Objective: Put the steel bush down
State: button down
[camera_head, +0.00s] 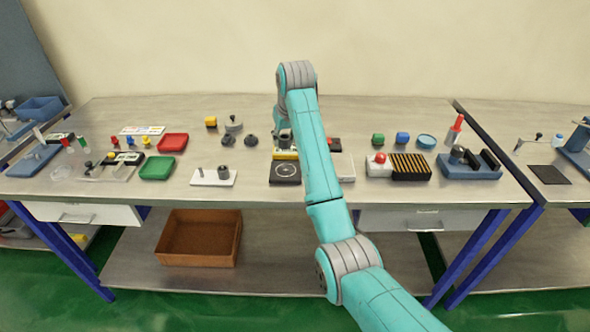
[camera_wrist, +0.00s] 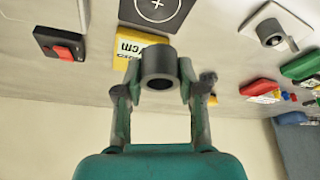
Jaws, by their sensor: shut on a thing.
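My gripper (camera_wrist: 158,84) is shut on the steel bush (camera_wrist: 158,66), a dark grey ring whose open bore shows in the wrist view. The fingers grip it from both sides. The bush is near a yellow box with "cm" lettering (camera_wrist: 134,44) and a black plate with a white circle and cross (camera_wrist: 165,12); its height above the bench is hard to tell. In the head view that black plate (camera_head: 285,173) lies at the bench front, and my arm largely hides the gripper and bush.
A white plate (camera_head: 201,179) with a pin and a grey ring-like part stands left of the black plate. A black box with a red switch (camera_wrist: 60,44) and a pale panel (camera_head: 346,172) lie to the right in the head view. Red (camera_head: 173,142) and green (camera_head: 157,168) trays stand further left.

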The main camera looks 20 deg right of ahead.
send_over(284, 167)
jog(key=s, duration=0.2)
jog(key=f, duration=0.4)
jog(key=shift+w+d+f, duration=0.15)
jog(key=shift+w+f, duration=0.05)
jog(key=shift+f, duration=2.25)
jog(key=shift+f, duration=0.1)
jog(key=c, duration=0.7)
grip_release()
jog(key=v, duration=1.2)
